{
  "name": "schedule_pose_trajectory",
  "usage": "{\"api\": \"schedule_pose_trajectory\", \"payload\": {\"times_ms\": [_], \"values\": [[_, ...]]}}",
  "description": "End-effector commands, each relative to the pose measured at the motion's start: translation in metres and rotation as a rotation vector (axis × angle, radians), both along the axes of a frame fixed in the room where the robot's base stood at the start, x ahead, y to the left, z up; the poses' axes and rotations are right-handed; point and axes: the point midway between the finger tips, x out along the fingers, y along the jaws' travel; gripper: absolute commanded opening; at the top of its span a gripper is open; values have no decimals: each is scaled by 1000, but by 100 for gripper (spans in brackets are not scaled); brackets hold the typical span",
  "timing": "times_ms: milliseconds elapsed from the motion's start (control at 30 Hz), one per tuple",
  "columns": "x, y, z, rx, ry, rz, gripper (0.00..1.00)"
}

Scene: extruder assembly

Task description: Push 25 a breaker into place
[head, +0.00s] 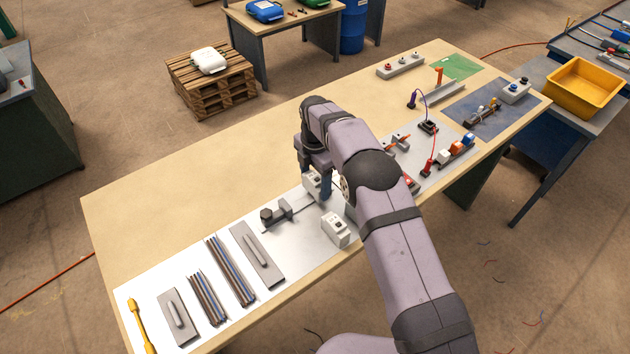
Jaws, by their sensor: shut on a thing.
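I cannot tell whether the held breaker touches the rail. Another white-grey breaker (335,229) with a dark front detail stands nearer the table's front edge, apart from the gripper. A grey clamp-like block with a dark knob (277,212) sits at the rail's left end.
Bundles of wires (229,272), two grey plates with handles (257,255) and a yellow tool (141,325) lie at the left front. Connectors and small fixtures (456,150) stand to the right beyond my arm. The back left of the wooden table (190,195) is clear.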

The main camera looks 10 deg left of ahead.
Motion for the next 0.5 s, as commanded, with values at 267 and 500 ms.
{"api": "schedule_pose_trajectory", "payload": {"times_ms": [267, 500], "values": [[0, 0, -3, 1, -1, 0, 41], [0, 0, -8, 1, -1, 0, 41]]}}
